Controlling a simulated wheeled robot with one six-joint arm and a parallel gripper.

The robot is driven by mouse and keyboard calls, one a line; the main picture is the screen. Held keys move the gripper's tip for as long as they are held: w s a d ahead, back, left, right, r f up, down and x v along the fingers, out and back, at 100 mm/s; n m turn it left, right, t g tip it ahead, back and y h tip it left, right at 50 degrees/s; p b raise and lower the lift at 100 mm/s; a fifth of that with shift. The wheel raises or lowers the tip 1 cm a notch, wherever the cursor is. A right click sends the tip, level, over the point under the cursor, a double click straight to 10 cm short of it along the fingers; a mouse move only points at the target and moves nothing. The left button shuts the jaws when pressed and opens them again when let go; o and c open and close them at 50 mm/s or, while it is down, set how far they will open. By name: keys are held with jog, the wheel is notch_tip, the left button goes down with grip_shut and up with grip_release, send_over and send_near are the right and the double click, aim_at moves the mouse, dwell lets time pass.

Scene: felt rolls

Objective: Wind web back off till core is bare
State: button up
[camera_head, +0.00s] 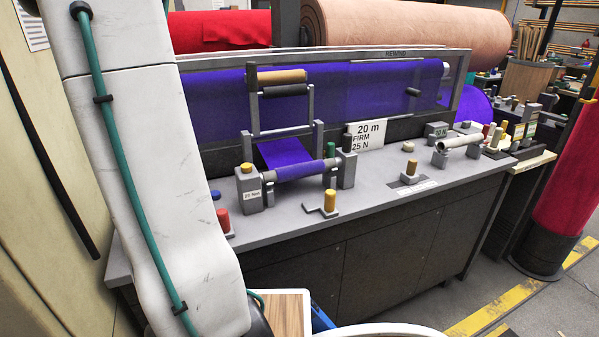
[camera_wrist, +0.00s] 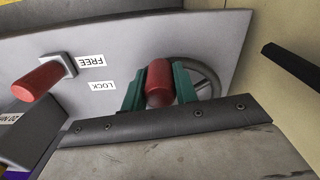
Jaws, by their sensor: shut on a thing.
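In the wrist view, my gripper (camera_wrist: 158,92) has its two teal fingers shut around a red crank knob (camera_wrist: 158,75). A dark handwheel (camera_wrist: 207,82) shows behind the knob and right finger. My gripper and the wheel are hidden in the head view. Purple web (camera_head: 281,152) runs down from the rollers onto a core on a grey shaft, where a purple layer (camera_head: 300,171) covers the middle. Grey ends show on both sides. A red lever (camera_wrist: 37,80) stands beside plates marked FREE (camera_wrist: 91,61) and LOCK (camera_wrist: 102,86); I cannot tell its setting.
A sign (camera_head: 366,134) reads 20 m, FIRM, 25 N. A pale tube (camera_head: 460,142) rests on supports at the bench's right. A brass-coloured peg (camera_head: 330,200) stands at the front edge. My arm covers the bench's left end. Bare bench top (camera_head: 385,180) lies between.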

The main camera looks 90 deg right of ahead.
jog(key=shift+s+d, duration=0.4)
jog(key=shift+d, duration=0.25)
jog(key=shift+s+d, duration=0.4)
jog(key=shift+d, duration=0.3)
jog(key=shift+s+d, duration=0.4)
jog(key=shift+d, duration=0.25)
jog(key=shift+s+d, duration=0.1)
jog(key=shift+d, duration=0.15)
jog(key=d, duration=0.2)
jog(key=w+d, duration=0.1)
jog(key=d, duration=0.2)
jog(key=shift+w+d, duration=0.1)
jog(key=shift+w, duration=0.05)
jog(key=o, duration=1)
jog(key=shift+s, duration=0.2)
jog(key=shift+w, duration=0.1)
